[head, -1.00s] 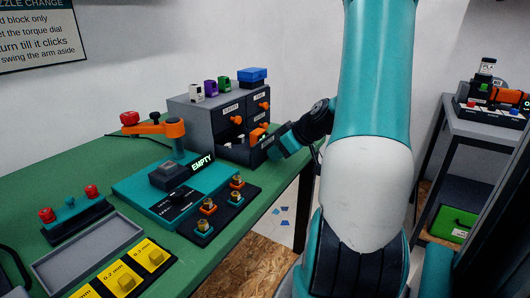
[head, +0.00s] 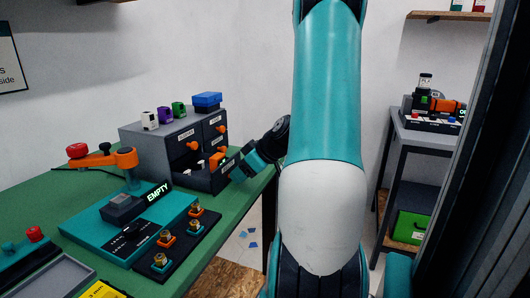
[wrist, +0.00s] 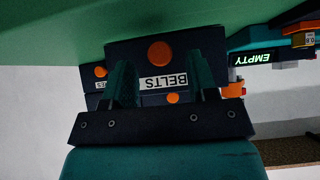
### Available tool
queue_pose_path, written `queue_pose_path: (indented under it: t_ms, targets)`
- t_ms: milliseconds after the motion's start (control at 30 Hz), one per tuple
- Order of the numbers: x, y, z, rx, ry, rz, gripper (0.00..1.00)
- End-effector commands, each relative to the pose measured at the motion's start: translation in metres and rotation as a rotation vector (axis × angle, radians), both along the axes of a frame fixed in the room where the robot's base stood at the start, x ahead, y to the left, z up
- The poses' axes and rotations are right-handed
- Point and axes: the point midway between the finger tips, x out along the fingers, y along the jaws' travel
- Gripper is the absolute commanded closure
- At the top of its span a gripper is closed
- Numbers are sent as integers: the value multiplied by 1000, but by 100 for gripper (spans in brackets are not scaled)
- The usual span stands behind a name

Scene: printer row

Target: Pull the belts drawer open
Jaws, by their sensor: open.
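The belts drawer (wrist: 145,68) shows upside down in the wrist view, with a white BELTS label and an orange knob (wrist: 160,52). Its front stands out nearer than the neighbouring fronts. In the head view, the lower left drawer (head: 207,182) of the grey cabinet (head: 150,147) is pulled out, with small white and orange pieces showing in it. My gripper (wrist: 160,62) is open, its fingers on either side of the knob and apart from it. In the head view my gripper (head: 247,166) is just right of that drawer's front.
A teal station with an EMPTY display (head: 158,192) and an orange arm (head: 98,158) stand left of the cabinet on the green table (head: 215,228). Small blocks and a blue box (head: 207,99) sit on the cabinet. A shelf unit (head: 425,145) stands at the right.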

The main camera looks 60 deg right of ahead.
Motion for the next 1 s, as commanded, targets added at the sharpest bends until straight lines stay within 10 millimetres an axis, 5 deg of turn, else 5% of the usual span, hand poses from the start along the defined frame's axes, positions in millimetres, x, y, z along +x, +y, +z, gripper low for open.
queue_pose_path:
  t_ms: [500,1000]
  targets:
    - [-89,-8,90,-5,0,-5,47]
    - [-109,-8,110,-2,0,1,47]
